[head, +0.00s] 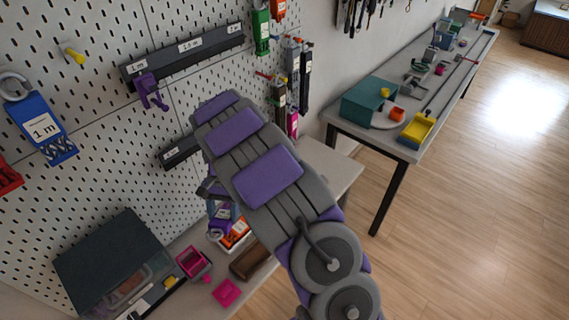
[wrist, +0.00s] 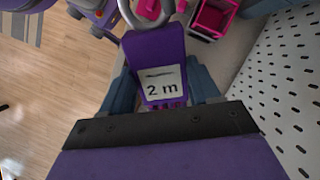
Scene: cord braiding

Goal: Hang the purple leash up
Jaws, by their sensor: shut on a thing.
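The purple leash (wrist: 153,50) is in my gripper (wrist: 162,88), between its two blue-grey fingers, in the wrist view. It bears a white "2 m" label, and a grey ring (wrist: 145,12) shows at its far end. In the head view my arm hides much of my gripper (head: 219,196); part of the purple leash (head: 220,227) shows below it, in front of the pegboard and above the bench. A dark rail (head: 185,56) on the pegboard has several white length labels. A small purple piece (head: 150,91) hangs under the rail's left end.
A blue "1 m" leash (head: 41,126) hangs at the left, near a yellow peg (head: 72,52). Green (head: 261,32) and other items hang right of the rail. A dark box (head: 112,262) and pink bins (head: 192,262) stand below. A long table (head: 400,145) stands at the right.

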